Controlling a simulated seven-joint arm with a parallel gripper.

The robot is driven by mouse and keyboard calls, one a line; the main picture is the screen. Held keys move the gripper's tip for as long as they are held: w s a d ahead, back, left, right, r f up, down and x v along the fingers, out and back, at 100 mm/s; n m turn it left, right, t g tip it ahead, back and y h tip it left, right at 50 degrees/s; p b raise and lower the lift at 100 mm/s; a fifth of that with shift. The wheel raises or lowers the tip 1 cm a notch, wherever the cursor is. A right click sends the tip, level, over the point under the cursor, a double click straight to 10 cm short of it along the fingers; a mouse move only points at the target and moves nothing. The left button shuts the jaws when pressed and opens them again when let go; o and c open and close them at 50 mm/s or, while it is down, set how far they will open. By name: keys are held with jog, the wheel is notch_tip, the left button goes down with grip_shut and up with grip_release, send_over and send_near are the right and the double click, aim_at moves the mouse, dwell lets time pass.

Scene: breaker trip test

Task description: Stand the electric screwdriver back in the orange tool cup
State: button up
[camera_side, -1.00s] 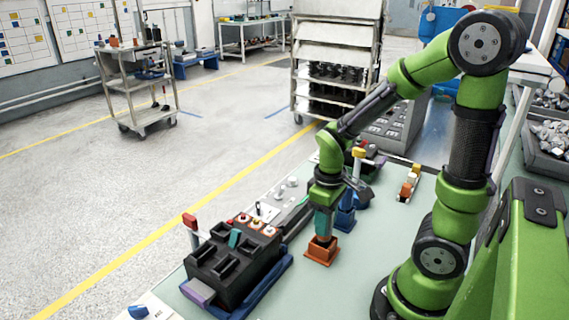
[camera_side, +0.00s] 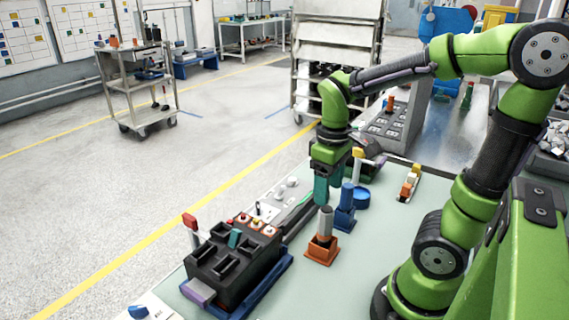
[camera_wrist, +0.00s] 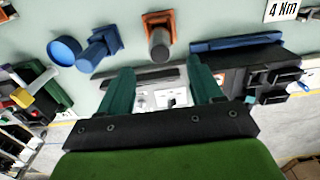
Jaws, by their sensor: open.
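The electric screwdriver (camera_side: 325,224), grey on top with an orange band, stands upright in the orange tool cup (camera_side: 321,255) on the bench. In the wrist view the screwdriver (camera_wrist: 159,45) rises from the orange cup (camera_wrist: 147,17). My gripper (camera_side: 328,190) is above and behind the cup, apart from the screwdriver. In the wrist view my gripper's two teal fingers (camera_wrist: 162,82) are spread with nothing held between them.
A blue cup with a blue tool (camera_side: 345,207) stands just right of the orange cup. The black breaker fixture (camera_side: 235,260) on its blue base is at left. A round blue dish (camera_side: 361,198) lies behind. The bench front right is clear.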

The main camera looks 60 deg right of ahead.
notch_tip(320, 180, up, 7)
jog(key=shift+r, duration=0.15)
dwell(0.4)
jog(key=a+m+t+y, duration=0.2)
jog(key=a+m+t, duration=0.2)
jog(key=a+t, duration=0.3)
jog(key=a, duration=0.2)
jog(key=shift+s+a+f, duration=0.2)
jog(key=shift+a+f, duration=0.05)
jog(key=shift+a, duration=0.15)
